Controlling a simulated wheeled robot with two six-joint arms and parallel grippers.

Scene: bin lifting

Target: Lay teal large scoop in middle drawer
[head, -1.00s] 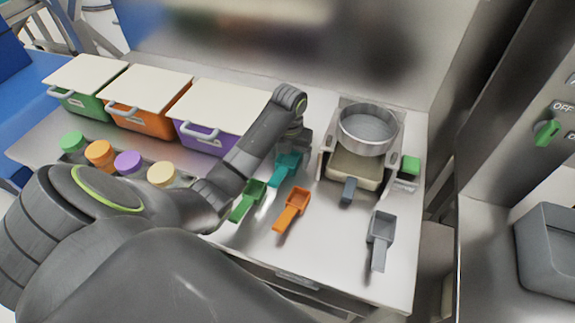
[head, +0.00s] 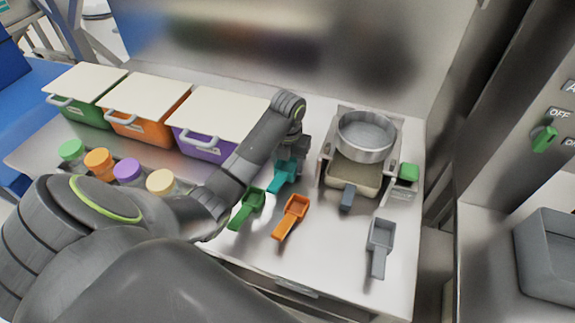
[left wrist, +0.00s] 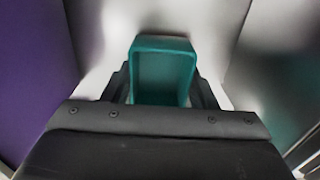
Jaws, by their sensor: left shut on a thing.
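The teal large scoop (head: 283,178) is on the steel table, right of the purple bin, with its handle toward the front. My left gripper (head: 291,158) reaches down over its scoop end and is shut on it. In the left wrist view the teal scoop (left wrist: 163,72) sits between the two dark fingers (left wrist: 163,88), its open cup facing the camera. I cannot tell whether it is clear of the table. A drawer handle (head: 296,287) shows low on the table's front; the drawer front is mostly hidden by my arm. My right gripper is not in view.
A green scoop (head: 247,208), an orange scoop (head: 291,216) and a grey scoop (head: 380,247) lie nearby. A scale with a metal pan (head: 366,135) stands right. Lidded bins, including the purple bin (head: 203,141), line the back left. Several jars (head: 129,170) stand before them.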

